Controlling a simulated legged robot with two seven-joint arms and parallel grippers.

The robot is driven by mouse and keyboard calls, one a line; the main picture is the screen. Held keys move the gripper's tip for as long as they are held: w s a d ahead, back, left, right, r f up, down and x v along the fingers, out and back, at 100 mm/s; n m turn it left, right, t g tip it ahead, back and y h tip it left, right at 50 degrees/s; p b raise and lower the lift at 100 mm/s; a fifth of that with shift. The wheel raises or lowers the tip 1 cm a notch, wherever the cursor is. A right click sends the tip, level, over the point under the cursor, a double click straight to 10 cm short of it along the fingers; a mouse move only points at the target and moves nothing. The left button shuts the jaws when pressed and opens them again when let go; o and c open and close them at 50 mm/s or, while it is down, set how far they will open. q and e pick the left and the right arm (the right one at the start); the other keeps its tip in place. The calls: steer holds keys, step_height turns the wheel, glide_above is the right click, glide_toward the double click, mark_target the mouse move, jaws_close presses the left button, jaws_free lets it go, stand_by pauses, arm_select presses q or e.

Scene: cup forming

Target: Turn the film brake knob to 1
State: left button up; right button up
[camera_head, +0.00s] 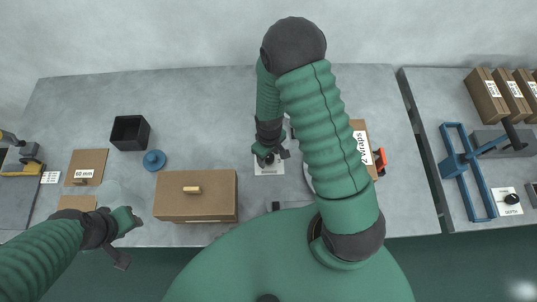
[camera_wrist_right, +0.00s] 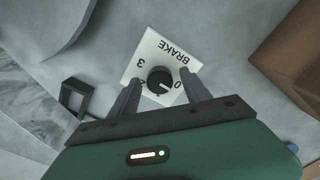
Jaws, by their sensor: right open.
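The film brake knob (camera_wrist_right: 160,79) is a round black knob on a white plate (camera_wrist_right: 150,48) marked BRAKE, with 3 and 0 legible. A short pale mark on the knob points toward the lower right, roughly the side of the 0. My right gripper (camera_wrist_right: 161,76) is open, with one finger on each side of the knob. I cannot tell whether the fingers touch it. In the head view my right gripper (camera_head: 270,157) covers most of the white plate (camera_head: 268,171). My left gripper (camera_head: 126,240) hangs at the table's front left, apart from the knob, fingers spread and empty.
A brown box (camera_head: 197,205) stands left of the knob, with a black open bin (camera_head: 130,132) and a blue round part (camera_head: 154,160) farther left. A labelled box (camera_head: 362,150) is right of my right arm. A second table (camera_head: 435,100) holds a blue frame (camera_head: 462,165).

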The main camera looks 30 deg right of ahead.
steer(key=shift+d, duration=0.25)
steer(key=c, duration=0.4)
steer(key=shift+w+a, duration=0.1)
steer(key=shift+a, duration=0.2)
jaws_close()
arm_select(q)
steer(key=shift+d, duration=0.15)
arm_select(e)
steer(key=shift+d, duration=0.15)
